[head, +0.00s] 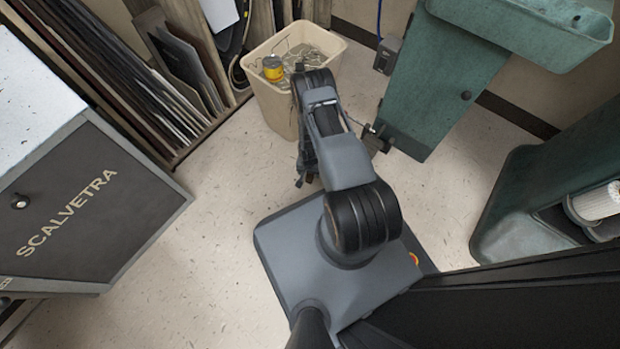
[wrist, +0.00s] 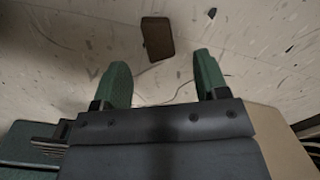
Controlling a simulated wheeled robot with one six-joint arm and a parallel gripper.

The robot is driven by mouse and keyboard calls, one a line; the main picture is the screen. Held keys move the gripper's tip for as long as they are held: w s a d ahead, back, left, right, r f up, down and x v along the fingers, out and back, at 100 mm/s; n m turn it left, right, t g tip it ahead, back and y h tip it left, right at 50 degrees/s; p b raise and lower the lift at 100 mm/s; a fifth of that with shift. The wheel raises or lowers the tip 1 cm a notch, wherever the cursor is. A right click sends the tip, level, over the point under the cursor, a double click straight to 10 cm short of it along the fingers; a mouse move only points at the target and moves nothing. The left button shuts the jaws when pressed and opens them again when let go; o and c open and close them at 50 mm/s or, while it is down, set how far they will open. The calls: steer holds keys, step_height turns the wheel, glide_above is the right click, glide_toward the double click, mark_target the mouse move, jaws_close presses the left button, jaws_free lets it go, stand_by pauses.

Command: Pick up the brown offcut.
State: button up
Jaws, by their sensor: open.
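The brown offcut (wrist: 157,38) is a small dark brown, roughly rectangular flat piece. In the wrist view it lies on the pale speckled floor, near the top middle, beyond my fingertips. My gripper (wrist: 163,75) is open, with its two green fingers spread apart and nothing between them. The offcut sits ahead of the gap between the fingers, apart from both. There my gripper (head: 305,178) hangs low beside the bin and is mostly hidden by my arm.
A beige bin (head: 272,100) holding wire scraps and a yellow spool (head: 272,68) stands close to my arm. A green machine (head: 440,90) is to the right and a grey SCALVETRA cabinet (head: 80,200) to the left. A small black scrap (wrist: 212,13) lies nearby. The floor between is clear.

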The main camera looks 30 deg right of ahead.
mark_target(309, 177)
step_height(309, 177, down, 5)
steer(key=b, duration=0.2)
steer(key=shift+r+b, duration=0.15)
steer(key=shift+b, duration=0.15)
steer(key=shift+r, duration=0.1)
steer(key=c, duration=1)
steer(key=shift+r, duration=0.1)
